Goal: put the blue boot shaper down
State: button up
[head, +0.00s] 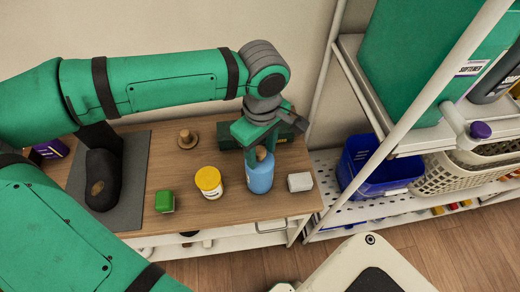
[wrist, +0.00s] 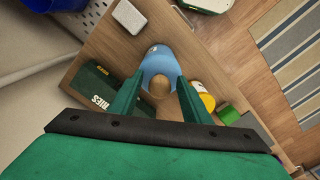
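The blue boot shaper (head: 261,178) is upright at the front right of the wooden top, its round wooden knob upward. In the wrist view the blue shaper (wrist: 158,62) lies between my two fingers, with the knob facing the camera. My gripper (head: 260,158) points down from above, with its green fingers on either side of the shaper's upper part. In the wrist view my gripper (wrist: 160,88) has both fingertips against the blue sides. I cannot tell whether the base touches the wood or is slightly above it.
On the wooden top (head: 225,228) stand a yellow-lidded jar (head: 208,182), a green block (head: 165,201), a pale block (head: 300,182), a wooden knobbed item (head: 187,139) and a dark green box (head: 228,132). A black shoe form (head: 103,180) is on a grey mat. Shelving with a blue bin (head: 375,166) stands right.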

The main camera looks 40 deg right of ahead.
notch_tip(320, 180, up, 12)
jog(key=shift+r, duration=0.15)
dwell(0.6)
jog(key=shift+s, duration=0.15)
